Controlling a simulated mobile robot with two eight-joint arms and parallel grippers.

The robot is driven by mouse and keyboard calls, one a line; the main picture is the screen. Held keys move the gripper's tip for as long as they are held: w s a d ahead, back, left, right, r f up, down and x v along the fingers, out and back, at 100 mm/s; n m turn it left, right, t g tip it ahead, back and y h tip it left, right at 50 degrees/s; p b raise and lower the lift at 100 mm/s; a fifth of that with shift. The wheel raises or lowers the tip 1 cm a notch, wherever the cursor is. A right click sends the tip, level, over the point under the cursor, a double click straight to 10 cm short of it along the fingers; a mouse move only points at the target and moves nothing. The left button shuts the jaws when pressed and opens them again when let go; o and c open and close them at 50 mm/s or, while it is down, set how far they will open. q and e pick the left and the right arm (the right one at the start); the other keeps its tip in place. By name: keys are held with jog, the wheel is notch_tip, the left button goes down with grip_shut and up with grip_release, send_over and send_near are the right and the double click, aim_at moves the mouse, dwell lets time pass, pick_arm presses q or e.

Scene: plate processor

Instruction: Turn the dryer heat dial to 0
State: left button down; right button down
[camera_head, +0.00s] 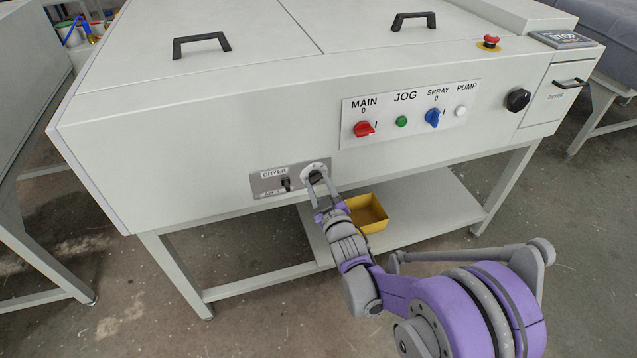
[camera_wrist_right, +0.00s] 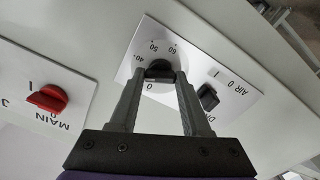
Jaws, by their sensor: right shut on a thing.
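The dryer heat dial (camera_head: 314,173) is a dark knob on a round white scale at the right end of the grey dryer panel (camera_head: 259,183). In the right wrist view the dial (camera_wrist_right: 158,69) sits between my fingertips, with 40, 50, 60 and 0 readable around it. My right gripper (camera_head: 317,181) is shut on the dial; its fingers (camera_wrist_right: 158,78) are on either side of the knob. The fingers hide part of the scale, and I cannot tell where the dial points. My left gripper is not in view.
A black dryer air switch (camera_head: 286,184) is just left of the dial. The upper panel carries a red main switch (camera_head: 364,129), a green jog button (camera_head: 401,121), a blue spray switch (camera_head: 432,117) and a white pump button (camera_head: 460,111). A yellow bin (camera_head: 372,212) stands on the lower shelf.

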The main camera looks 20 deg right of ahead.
jog(key=n, duration=1.2)
jog(key=shift+n+p, duration=0.35)
jog(key=shift+n, duration=0.05)
dwell(0.3)
jog(key=shift+c, duration=1.8)
grip_release()
jog(key=s, duration=1)
jog(key=shift+s+d, duration=0.15)
jog(key=shift+s, duration=0.25)
